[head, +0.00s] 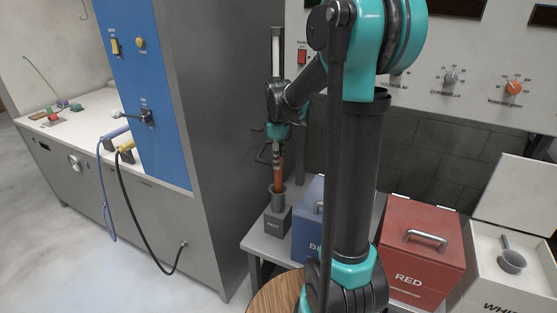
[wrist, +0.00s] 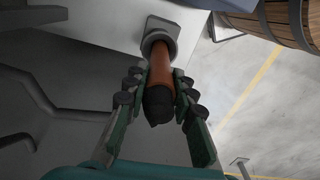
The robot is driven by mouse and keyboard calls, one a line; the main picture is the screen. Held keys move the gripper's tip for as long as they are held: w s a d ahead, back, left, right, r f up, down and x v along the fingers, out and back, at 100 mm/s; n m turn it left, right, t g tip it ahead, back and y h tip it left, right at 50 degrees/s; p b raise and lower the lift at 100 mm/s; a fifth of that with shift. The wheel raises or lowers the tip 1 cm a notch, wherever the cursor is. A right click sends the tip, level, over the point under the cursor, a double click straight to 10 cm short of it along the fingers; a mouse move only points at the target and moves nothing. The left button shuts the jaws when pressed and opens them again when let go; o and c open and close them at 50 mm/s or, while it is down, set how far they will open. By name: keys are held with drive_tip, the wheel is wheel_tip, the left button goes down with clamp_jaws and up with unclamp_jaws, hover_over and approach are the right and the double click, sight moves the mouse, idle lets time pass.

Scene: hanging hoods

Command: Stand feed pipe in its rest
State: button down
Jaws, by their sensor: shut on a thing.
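The feed pipe (head: 279,176) is an orange-brown tube with a dark end. In the head view it stands close to upright, its lower end at the mouth of the grey rest (head: 277,222). My gripper (head: 277,153) is above the rest, around the pipe's upper part. In the wrist view both fingers (wrist: 157,95) are shut on the pipe (wrist: 160,65) near its dark end. The pipe's far end runs into the round grey collar of the rest (wrist: 159,39). How deep it sits there is hidden.
A blue box (head: 307,222) stands close right of the rest, partly behind my arm. A red lidded box (head: 420,250) and an open white bin (head: 490,265) with a scoop (head: 511,259) are further right. A tall grey cabinet (head: 215,130) is left.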

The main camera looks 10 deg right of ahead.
sight(279, 174)
drive_tip(key=shift+f, duration=3.35)
drive_tip(key=c, duration=1.2)
unclamp_jaws()
drive_tip(key=shift+r, duration=0.1)
wheel_tip(279, 174, up, 12)
drive_tip(key=shift+f, duration=0.1)
drive_tip(key=shift+s, duration=0.15)
